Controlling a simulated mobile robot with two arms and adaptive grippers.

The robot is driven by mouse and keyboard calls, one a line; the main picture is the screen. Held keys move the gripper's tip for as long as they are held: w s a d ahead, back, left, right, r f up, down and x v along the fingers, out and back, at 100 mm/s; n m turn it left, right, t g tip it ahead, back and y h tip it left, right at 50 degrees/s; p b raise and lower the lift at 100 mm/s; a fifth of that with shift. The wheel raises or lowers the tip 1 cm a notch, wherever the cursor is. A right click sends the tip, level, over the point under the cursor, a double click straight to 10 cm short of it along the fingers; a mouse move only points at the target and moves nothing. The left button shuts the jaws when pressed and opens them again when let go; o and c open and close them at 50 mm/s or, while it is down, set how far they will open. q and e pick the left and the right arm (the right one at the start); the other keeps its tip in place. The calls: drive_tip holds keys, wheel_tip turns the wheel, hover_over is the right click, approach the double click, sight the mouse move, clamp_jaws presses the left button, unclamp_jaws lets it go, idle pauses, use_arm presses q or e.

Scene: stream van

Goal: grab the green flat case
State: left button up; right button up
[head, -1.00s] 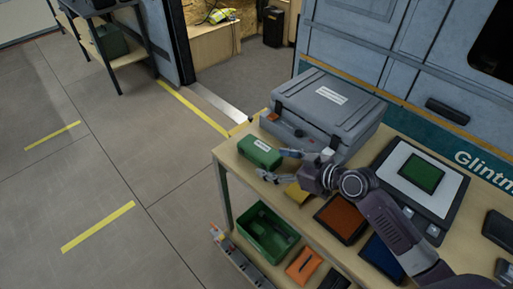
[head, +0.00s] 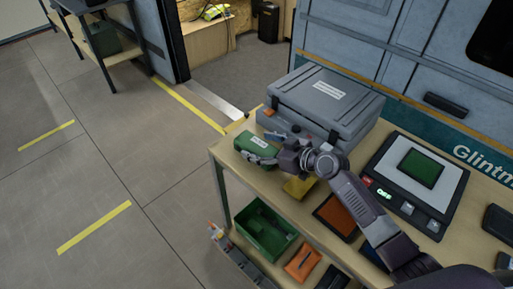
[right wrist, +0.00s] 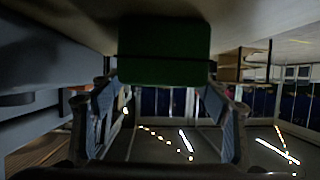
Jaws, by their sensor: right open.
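A flat green square case (head: 421,168) lies on the white plate of a scale-like device (head: 447,206) on the table's right. A thicker green box (head: 253,145) with a pale label sits at the table's left end. My right gripper (head: 264,149) is open, its fingers on either side of this box. In the right wrist view the green box (right wrist: 164,52) is dark, beyond and between the spread fingertips (right wrist: 165,88); I cannot tell if they touch it. My left gripper is not in view.
A large grey hard case (head: 325,100) stands behind my right gripper. Yellow (head: 298,187), orange-brown (head: 337,216) and blue flat items lie along the table's front, partly under my arm. A green bin (head: 264,232) and an orange item (head: 302,262) are on the lower shelf.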

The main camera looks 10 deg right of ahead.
drive_tip(key=shift+x, duration=0.8)
drive_tip(key=shift+s, duration=0.1)
drive_tip(key=c, duration=1.6)
